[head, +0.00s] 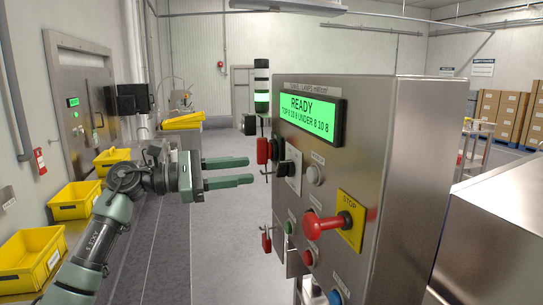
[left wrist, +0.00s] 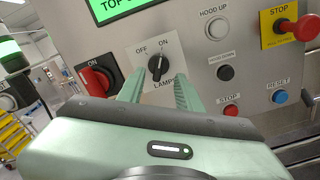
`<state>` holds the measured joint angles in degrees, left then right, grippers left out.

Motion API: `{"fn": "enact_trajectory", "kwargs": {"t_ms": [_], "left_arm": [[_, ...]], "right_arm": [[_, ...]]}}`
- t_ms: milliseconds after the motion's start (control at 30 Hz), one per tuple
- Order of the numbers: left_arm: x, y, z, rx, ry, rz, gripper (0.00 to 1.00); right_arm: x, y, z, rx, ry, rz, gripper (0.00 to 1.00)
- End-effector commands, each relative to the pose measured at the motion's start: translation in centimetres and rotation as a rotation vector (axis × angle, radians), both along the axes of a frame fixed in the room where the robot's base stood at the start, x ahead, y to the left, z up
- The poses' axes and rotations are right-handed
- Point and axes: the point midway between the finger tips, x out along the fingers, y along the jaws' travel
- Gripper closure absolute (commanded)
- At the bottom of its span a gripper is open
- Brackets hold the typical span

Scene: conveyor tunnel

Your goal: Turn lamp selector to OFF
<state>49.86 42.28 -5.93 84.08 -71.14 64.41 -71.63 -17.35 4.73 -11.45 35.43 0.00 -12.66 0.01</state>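The lamp selector (left wrist: 157,67) is a black knob on a white plate marked OFF, ON and LAMPS. Its pointer appears to stand towards ON. In the head view the selector (head: 285,168) sits on the side of the steel control cabinet, below the green display. My left gripper (head: 250,170) is open and empty, its two green fingers pointing at the cabinet, apart from the knob. In the left wrist view the fingers (left wrist: 157,92) are spread, one to each side below the knob. My right gripper is not in view.
A red switch (left wrist: 97,80) is left of the selector. The red STOP mushroom button (head: 322,225) sticks out from the cabinet (head: 405,170). The green display (head: 311,116) reads READY. Yellow bins (head: 75,201) stand at the left. Open floor (head: 225,235) lies beneath my arm.

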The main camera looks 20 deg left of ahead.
Motion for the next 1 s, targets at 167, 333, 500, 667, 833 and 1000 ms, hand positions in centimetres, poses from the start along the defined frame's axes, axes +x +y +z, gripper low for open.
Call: {"fn": "enact_trajectory", "kwargs": {"t_ms": [167, 333, 500, 667, 833, 1000], "left_arm": [[0.8, -1.6, 0.8, 0.029, -0.019, -0.004, 0.65], [2.4, -4.0, 0.8, 0.024, -0.016, -0.003, 0.65], [3.6, -5.7, 0.7, 0.022, -0.016, 0.0, 0.65], [4.1, -6.3, 0.4, 0.024, -0.015, 0.001, 0.65], [4.1, -6.3, 0.3, 0.024, -0.015, 0.001, 0.65], [4.1, -6.3, 0.3, 0.024, -0.015, 0.001, 0.95]], "right_arm": [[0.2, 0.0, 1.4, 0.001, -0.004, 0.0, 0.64], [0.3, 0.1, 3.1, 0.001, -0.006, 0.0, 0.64], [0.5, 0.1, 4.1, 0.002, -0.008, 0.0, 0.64], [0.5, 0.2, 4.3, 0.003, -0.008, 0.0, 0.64], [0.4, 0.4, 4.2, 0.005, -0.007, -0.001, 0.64], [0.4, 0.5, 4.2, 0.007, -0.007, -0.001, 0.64]]}}
